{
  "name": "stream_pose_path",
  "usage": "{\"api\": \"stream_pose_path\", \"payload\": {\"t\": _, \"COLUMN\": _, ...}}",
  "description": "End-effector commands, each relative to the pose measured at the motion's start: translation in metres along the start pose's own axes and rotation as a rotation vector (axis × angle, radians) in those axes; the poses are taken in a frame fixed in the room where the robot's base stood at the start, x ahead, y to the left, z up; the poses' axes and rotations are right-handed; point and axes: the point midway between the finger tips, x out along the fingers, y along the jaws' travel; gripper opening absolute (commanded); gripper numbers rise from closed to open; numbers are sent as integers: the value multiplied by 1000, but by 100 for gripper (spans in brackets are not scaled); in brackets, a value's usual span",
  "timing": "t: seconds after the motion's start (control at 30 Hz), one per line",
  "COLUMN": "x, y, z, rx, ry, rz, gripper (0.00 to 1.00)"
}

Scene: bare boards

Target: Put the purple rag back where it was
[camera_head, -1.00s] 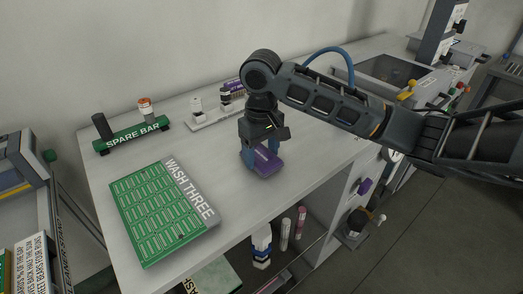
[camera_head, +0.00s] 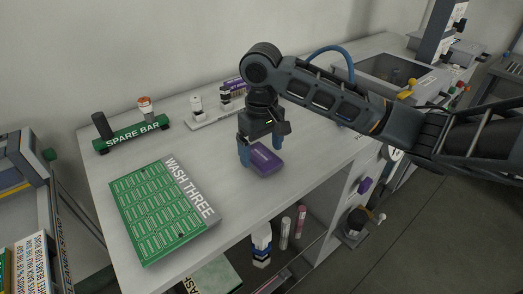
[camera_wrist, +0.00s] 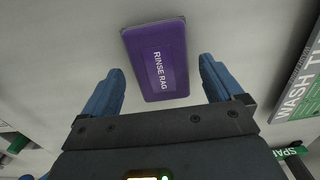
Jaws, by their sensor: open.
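The purple rag (camera_head: 265,159) lies flat on the pale worktop, a small slab with rounded corners. In the wrist view my gripper (camera_wrist: 160,88) is open and empty. The rag sits beyond and between the lines of the fingertips, and neither finger visibly touches it.
A green "WASH THREE" board (camera_head: 155,208) lies to the left. A green "SPARE BAR" rack (camera_head: 132,136) and a white rack (camera_head: 212,116) stand along the wall. A sink (camera_head: 396,72) is at the back right. The worktop around the rag is clear.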

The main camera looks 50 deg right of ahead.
Motion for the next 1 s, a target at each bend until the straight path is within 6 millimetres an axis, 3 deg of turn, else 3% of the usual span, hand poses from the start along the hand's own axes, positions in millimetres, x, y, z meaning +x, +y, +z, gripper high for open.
{"api": "stream_pose_path", "payload": {"t": 0.3, "x": -66, "y": 1, "z": -1, "rx": -3, "ry": 5, "rz": 5, "gripper": 94}}
{"api": "stream_pose_path", "payload": {"t": 0.5, "x": -97, "y": 0, "z": 0, "rx": -2, "ry": 3, "rz": 3, "gripper": 94}}
{"api": "stream_pose_path", "payload": {"t": 0.7, "x": -110, "y": 0, "z": 0, "rx": -1, "ry": 1, "rz": 1, "gripper": 94}}
{"api": "stream_pose_path", "payload": {"t": 1.0, "x": -111, "y": 0, "z": 0, "rx": -1, "ry": 1, "rz": 0, "gripper": 94}}
